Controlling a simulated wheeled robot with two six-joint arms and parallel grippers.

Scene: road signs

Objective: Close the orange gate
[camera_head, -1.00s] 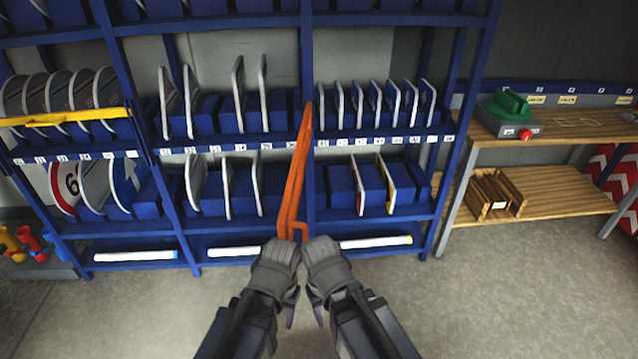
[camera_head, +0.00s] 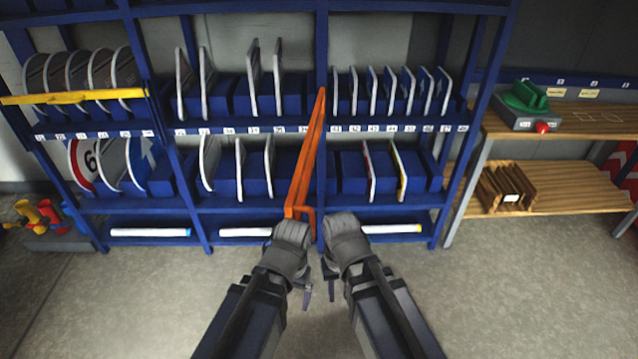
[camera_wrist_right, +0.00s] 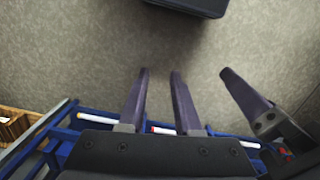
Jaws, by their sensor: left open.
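The orange gate (camera_head: 306,155) is a long bar at the rack's middle upright, with its far end at the upright and its near end standing out from the rack toward me. A small orange bracket shows at its near, lower end. My left gripper (camera_head: 306,296) points down at lower centre, just in front of the gate's near end and apart from it. My right gripper (camera_head: 331,286) is close beside it on the right. In the right wrist view the right gripper's two fingers (camera_wrist_right: 160,72) are apart with nothing between them. A third finger there seems to be my left gripper's.
The blue rack (camera_head: 245,130) holds several round and flat signs. A yellow bar (camera_head: 72,97) crosses its left bay. A wooden workbench (camera_head: 575,121) with a green-and-grey device (camera_head: 525,100) stands right. The floor in front is clear.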

